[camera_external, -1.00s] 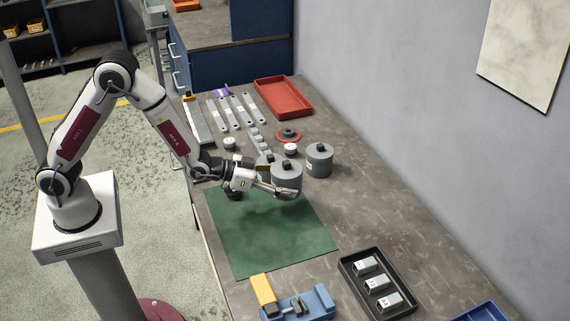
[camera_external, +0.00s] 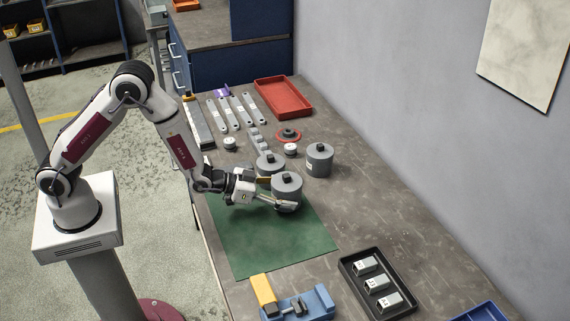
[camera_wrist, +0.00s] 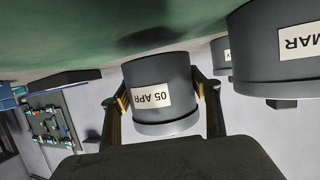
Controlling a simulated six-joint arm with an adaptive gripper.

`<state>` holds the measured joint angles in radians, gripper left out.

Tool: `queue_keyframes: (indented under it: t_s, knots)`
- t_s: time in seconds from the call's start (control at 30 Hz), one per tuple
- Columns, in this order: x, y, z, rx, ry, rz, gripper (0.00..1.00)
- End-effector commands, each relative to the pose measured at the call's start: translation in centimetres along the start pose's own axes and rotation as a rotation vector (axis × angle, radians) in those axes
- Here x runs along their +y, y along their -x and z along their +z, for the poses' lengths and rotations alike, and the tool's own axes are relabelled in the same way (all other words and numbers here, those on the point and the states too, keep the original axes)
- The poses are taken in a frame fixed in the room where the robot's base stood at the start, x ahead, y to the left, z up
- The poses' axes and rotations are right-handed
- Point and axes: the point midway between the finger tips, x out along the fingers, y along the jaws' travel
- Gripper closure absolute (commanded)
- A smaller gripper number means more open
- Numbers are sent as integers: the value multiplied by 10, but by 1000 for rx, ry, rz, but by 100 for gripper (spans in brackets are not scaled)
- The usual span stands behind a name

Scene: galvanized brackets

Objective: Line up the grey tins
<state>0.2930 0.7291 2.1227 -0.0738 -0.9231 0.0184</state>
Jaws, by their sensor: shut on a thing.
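A third grey tin (camera_external: 319,160) stands to the right and back. The wrist view shows a near tin labelled "MAR" (camera_wrist: 275,65) and part of another tin (camera_wrist: 218,58).
Small round pieces (camera_external: 290,149), a red-rimmed disc (camera_external: 288,135) and flat grey bars (camera_external: 232,112) lie behind the tins. A red tray (camera_external: 305,109) is at the back. A blue vise (camera_external: 318,303) and a black tray (camera_external: 352,279) are in front. The mat's front is clear.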

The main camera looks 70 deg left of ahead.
Motion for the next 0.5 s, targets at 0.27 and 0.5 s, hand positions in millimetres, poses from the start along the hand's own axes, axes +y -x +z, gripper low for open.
queue_keyframes:
  t_s: [0.27, 0.5]
  knots:
    - [0, -6, 13, 3, 0, 0, 94]
    - [0, -7, 16, 3, 0, 0, 94]
